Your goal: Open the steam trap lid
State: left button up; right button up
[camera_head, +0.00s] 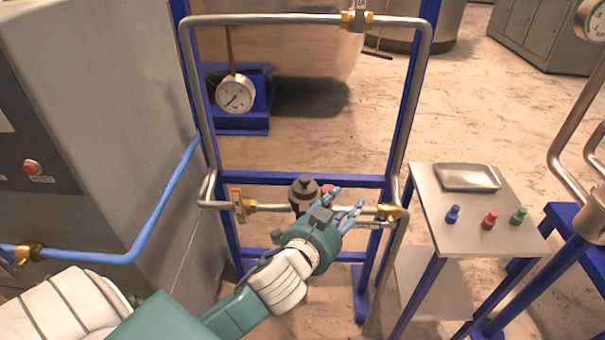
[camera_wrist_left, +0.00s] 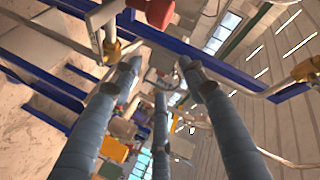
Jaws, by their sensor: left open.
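The steam trap (camera_head: 303,194) is a dark grey, round-topped body on the horizontal pipe in the middle of the blue frame. Its dark grey lid (camera_head: 304,184) is on top. My left gripper (camera_head: 345,206) reaches in from below, just right of the trap. Its fingers are spread and point up and right, with nothing between them. A small red part (camera_head: 327,188) shows behind the fingers. In the left wrist view the open fingers (camera_wrist_left: 155,85) reach forward, and a red part (camera_wrist_left: 155,10) is at the top edge. I cannot clearly make out the lid there. My right gripper is not in view.
A grey cabinet (camera_head: 110,110) stands left. A small table (camera_head: 450,220) at right holds a metal tray (camera_head: 467,178) and blue, red and green pieces.

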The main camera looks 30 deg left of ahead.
pick_arm(q)
jog(key=w+d+r+m+t+h, duration=0.2)
jog(key=d+r+m+h, duration=0.4)
jog(key=r, duration=0.4)
jog(key=w+d+r+m+t+h, duration=0.25)
jog(key=d+r+m+h, duration=0.2)
jog(key=r+m, duration=0.4)
jog(key=s+d+r+m+g+h, duration=0.2)
jog(key=d+r+m+g+h, duration=0.15)
jog(key=m+h, duration=0.25)
jog(key=m+g+y, duration=1.2)
jog(key=y, duration=0.2)
send_near(304, 179)
jog(key=shift+n+y, duration=0.25)
jog(key=p+x, duration=0.3)
jog(key=x, duration=0.4)
jog(key=shift+w+d, duration=0.15)
jog(key=shift+d, duration=0.05)
jog(key=shift+w+f, duration=0.2)
jog(key=shift+f, duration=0.5)
